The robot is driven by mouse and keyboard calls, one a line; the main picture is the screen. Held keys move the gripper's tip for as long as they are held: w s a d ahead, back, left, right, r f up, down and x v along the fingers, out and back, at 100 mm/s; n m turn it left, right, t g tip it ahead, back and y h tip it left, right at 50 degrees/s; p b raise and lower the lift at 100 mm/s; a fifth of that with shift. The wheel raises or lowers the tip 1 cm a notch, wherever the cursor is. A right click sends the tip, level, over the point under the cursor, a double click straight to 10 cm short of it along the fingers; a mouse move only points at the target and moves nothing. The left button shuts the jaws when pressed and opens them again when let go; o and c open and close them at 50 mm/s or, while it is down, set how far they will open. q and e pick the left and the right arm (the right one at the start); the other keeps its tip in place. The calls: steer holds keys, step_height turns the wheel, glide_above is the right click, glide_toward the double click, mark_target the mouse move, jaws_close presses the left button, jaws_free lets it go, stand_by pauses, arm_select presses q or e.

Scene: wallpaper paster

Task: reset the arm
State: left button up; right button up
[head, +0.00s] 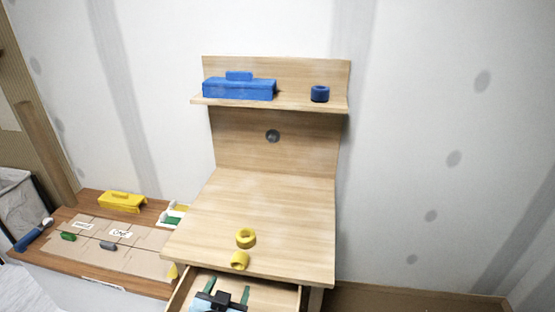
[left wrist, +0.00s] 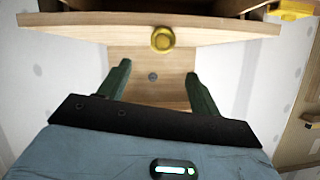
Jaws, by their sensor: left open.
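My left gripper (head: 227,288) shows at the bottom of the head view, at the open drawer (head: 290,292) of the wooden desk (head: 290,215). Its two green fingers are spread apart with nothing between them. In the left wrist view the open fingers (left wrist: 160,78) point up the picture, below a wooden board (left wrist: 100,28) with a yellow round piece (left wrist: 162,39) on it. I cannot tell whether the fingers are inside the drawer or above it. My right gripper is not in view.
Two yellow pieces (head: 246,238) sit near the desk's front edge. The shelf (head: 295,103) holds a blue box (head: 240,89) and a blue ring (head: 320,93). A lower table (head: 150,262) at left carries a yellow box (head: 121,201) and small items. The desk's right side is clear.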

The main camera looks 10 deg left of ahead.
arm_select(q)
steer(key=s+a+f+g+p, duration=0.1)
steer(key=s+f, duration=0.3)
steer(key=s, duration=0.6)
steer(key=s+a+f+g+h+p, duration=0.1)
steer(key=s+f, duration=0.4)
steer(key=s, duration=0.5)
steer(key=s+a+f+g+h+p, duration=0.1)
steer(key=s+f, duration=0.3)
steer(key=s, duration=0.6)
steer(key=shift+a+f+g, duration=0.35)
steer(key=shift+g, duration=0.55)
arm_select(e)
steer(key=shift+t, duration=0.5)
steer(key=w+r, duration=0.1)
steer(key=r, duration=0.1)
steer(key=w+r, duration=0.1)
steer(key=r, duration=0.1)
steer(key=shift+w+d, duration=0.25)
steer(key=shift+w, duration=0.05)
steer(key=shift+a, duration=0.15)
